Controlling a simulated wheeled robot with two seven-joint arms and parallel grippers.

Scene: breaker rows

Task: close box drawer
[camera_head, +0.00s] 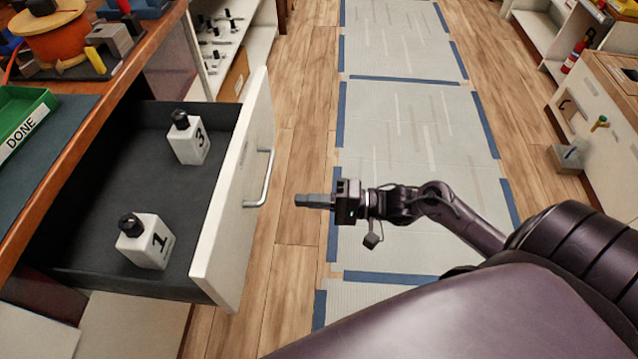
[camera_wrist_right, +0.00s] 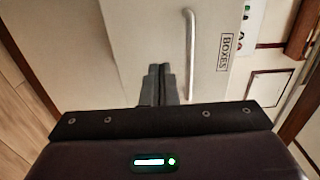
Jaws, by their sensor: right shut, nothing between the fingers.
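The box drawer (camera_head: 140,190) stands pulled open under the workbench at the left of the head view. Its cream front (camera_head: 235,195) has a metal bar handle (camera_head: 264,178). In the right wrist view the drawer front (camera_wrist_right: 140,40) carries a label reading BOXES (camera_wrist_right: 224,52), and the handle (camera_wrist_right: 189,55) shows beside it. Inside lie two white bottles with black caps, marked 3 (camera_head: 188,140) and 1 (camera_head: 147,240). My right gripper (camera_head: 298,200) is shut and empty, to the right of the handle and pointing at the drawer front, apparently apart from it. My left gripper is not in view.
The wooden workbench (camera_head: 95,85) holds a green DONE tray (camera_head: 28,112) and an orange spool (camera_head: 50,38). A shelf unit (camera_head: 258,50) stands behind the drawer. Taped floor mats (camera_head: 415,120) cover the aisle; cabinets (camera_head: 600,120) stand at the right.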

